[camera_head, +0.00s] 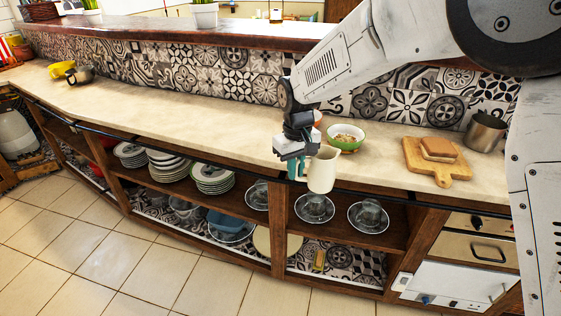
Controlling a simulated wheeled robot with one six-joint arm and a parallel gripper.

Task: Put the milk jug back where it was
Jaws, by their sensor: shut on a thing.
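The milk jug (322,171) is a small cream-coloured jug, upright, at the front edge of the counter in the head view. My gripper (297,160) comes down from above at the jug's left side and is shut on it. The jug hangs in front of the counter edge and the open shelf, and appears clear of any surface. The exact grip point on the jug is partly hidden by the fingers.
Behind the jug, a green-rimmed bowl (345,138) and a cutting board (437,162) with bread stand on the counter (215,120). A metal pot (485,131) is at the right. Below, shelves hold cups on saucers (314,208) and stacked plates (212,178). The counter's left stretch is mostly clear.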

